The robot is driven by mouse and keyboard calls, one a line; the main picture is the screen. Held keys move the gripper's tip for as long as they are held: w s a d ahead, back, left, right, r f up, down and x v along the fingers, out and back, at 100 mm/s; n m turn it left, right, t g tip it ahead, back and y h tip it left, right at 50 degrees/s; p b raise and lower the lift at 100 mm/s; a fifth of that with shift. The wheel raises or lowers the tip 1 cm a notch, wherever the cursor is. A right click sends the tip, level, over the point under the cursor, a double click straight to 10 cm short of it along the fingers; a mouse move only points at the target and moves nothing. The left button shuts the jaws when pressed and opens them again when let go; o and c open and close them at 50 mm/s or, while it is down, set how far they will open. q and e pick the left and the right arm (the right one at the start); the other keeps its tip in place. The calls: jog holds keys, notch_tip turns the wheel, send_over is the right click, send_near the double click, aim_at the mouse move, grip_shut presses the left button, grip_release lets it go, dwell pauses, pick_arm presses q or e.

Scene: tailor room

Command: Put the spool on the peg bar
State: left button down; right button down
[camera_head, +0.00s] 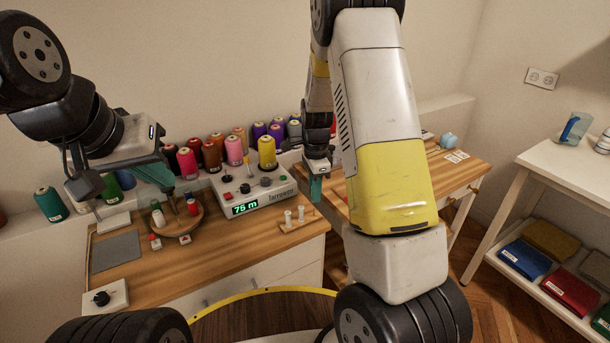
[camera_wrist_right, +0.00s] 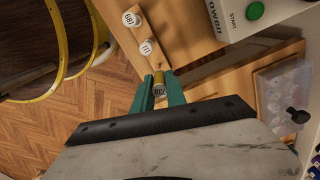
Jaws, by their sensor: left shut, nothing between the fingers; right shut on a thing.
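The peg bar (camera_head: 297,226) is a small wooden bar near the right front corner of the desk, with two white-topped spools upright on it. It also shows in the right wrist view (camera_wrist_right: 133,38). In the head view the fingers hide this spool. My left gripper (camera_head: 172,190) is shut and empty over the round wooden tray (camera_head: 178,228).
Small spools stand on and beside the tray. A grey machine (camera_head: 262,198) reading 75 m stands behind the bar, with large thread cones along the wall. A grey mat (camera_head: 115,252) lies at the left.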

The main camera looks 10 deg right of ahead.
jog(key=shift+f, duration=0.5)
jog(key=shift+f, duration=1.75)
jog(key=shift+f, duration=0.4)
jog(key=c, duration=1.3)
grip_release()
